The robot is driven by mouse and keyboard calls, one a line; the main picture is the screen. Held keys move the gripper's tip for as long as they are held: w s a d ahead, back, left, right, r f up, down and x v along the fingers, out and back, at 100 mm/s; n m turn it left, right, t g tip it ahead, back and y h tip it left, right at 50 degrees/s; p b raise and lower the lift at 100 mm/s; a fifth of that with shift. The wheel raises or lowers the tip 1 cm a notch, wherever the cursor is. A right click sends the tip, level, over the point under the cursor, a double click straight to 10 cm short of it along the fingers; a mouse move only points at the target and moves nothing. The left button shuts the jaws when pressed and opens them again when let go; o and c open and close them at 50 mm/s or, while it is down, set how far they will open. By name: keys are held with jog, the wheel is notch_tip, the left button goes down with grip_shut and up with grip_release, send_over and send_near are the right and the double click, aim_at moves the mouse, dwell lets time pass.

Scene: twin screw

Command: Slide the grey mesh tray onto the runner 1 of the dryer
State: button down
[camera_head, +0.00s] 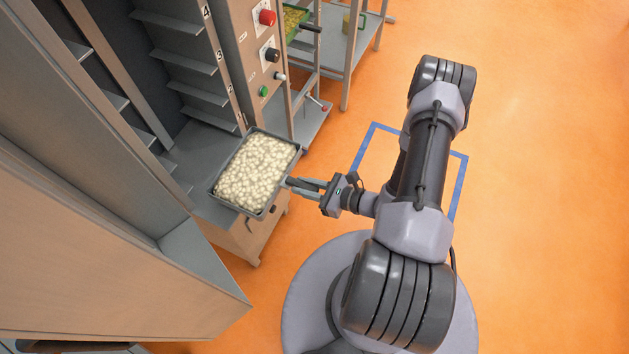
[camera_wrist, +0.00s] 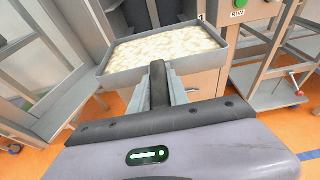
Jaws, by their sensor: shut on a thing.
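The grey mesh tray (camera_head: 213,189) is filled with pale, whitish pieces and stands at the open front of the dryer (camera_head: 238,72). My gripper (camera_head: 296,184) is shut on the tray's dark handle at its near side. In the wrist view the tray (camera_wrist: 104,76) lies ahead of my gripper (camera_wrist: 160,82), with the label 1 just above its far right corner. The dryer's runners show as ledges on both inner walls, with numbers on the right post. The tray looks about level. Whether its edges touch runner 1 is hidden.
The dryer's open door (camera_head: 95,230) stands to the left of the tray. A control panel with red, black and green knobs (camera_head: 266,17) is on the right post. A rack (camera_head: 348,50) with a green tray (camera_head: 293,22) stands beyond. Orange floor to the right is open.

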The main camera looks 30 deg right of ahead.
jog(key=w+a+b, duration=0.1)
jog(key=w+a, duration=0.7)
jog(key=w, duration=0.3)
jog(key=w+a+b, duration=0.2)
jog(key=w+a, duration=0.6)
jog(key=w, duration=0.3)
jog(key=shift+w+a, duration=0.2)
jog(key=shift+w, duration=0.15)
jog(key=shift+f+b, duration=0.45)
jog(key=shift+b, duration=0.3)
jog(key=c, duration=1.2)
grip_release()
jog(key=shift+o, duration=0.2)
jog(key=shift+s, duration=0.1)
jog(key=p+v, duration=0.5)
jog(key=v, duration=1.2)
jog(key=shift+s+d+p, duration=0.1)
jog(key=shift+s+p, duration=0.1)
jog(key=shift+p, duration=0.15)
